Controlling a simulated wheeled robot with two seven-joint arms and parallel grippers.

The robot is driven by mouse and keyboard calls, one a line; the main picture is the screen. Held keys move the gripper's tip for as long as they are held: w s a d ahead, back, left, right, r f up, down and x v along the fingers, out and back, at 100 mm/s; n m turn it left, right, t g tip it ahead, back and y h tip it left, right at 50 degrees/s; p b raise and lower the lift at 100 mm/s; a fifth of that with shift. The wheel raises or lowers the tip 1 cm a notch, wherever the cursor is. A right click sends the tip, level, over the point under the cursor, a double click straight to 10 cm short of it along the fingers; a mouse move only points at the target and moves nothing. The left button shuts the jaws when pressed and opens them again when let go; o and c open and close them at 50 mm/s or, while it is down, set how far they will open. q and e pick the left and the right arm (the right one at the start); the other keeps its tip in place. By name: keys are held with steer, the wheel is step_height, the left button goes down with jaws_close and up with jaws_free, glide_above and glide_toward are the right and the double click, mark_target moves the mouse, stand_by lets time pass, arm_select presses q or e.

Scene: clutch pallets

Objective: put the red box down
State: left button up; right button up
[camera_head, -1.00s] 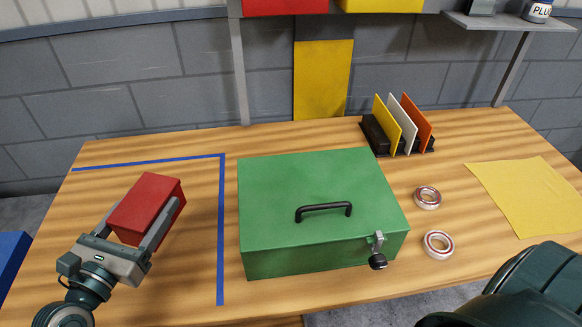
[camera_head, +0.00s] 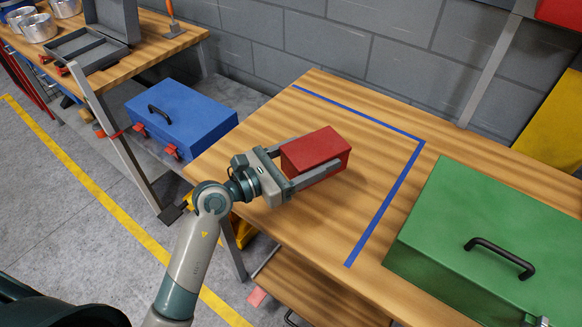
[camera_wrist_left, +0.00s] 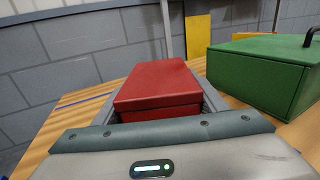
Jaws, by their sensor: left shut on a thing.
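The red box (camera_head: 316,152) is a small lidded block. My left gripper (camera_head: 312,165) is shut on it, with one finger along each long side. Box and gripper are over the left part of the wooden table (camera_head: 290,225), inside the area marked by blue tape (camera_head: 388,200). I cannot tell whether the box's underside touches the table. In the left wrist view the red box (camera_wrist_left: 160,90) sits between the two fingers, its lid facing up. My right gripper is not in view.
A green case (camera_head: 480,240) with a black handle stands right of the tape. A blue toolbox (camera_head: 182,115) sits on a lower shelf at the left. Another bench (camera_head: 150,50) holds metal pots and a grey open case. The table inside the tape is otherwise clear.

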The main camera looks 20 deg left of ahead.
arm_select(q)
steer(key=a+f, duration=0.2)
steer(key=a, duration=0.1)
steer(key=a+f, duration=0.1)
steer(key=a, duration=0.1)
steer(key=shift+w+a+f, duration=0.1)
steer(key=shift+w+a, duration=0.1)
steer(key=shift+a+f, duration=0.1)
steer(key=shift+a, duration=0.15)
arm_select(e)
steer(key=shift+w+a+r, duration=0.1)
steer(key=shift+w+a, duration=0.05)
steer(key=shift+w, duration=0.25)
arm_select(q)
steer(key=shift+f, duration=2)
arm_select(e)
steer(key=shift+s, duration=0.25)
arm_select(q)
steer(key=shift+f, duration=0.1)
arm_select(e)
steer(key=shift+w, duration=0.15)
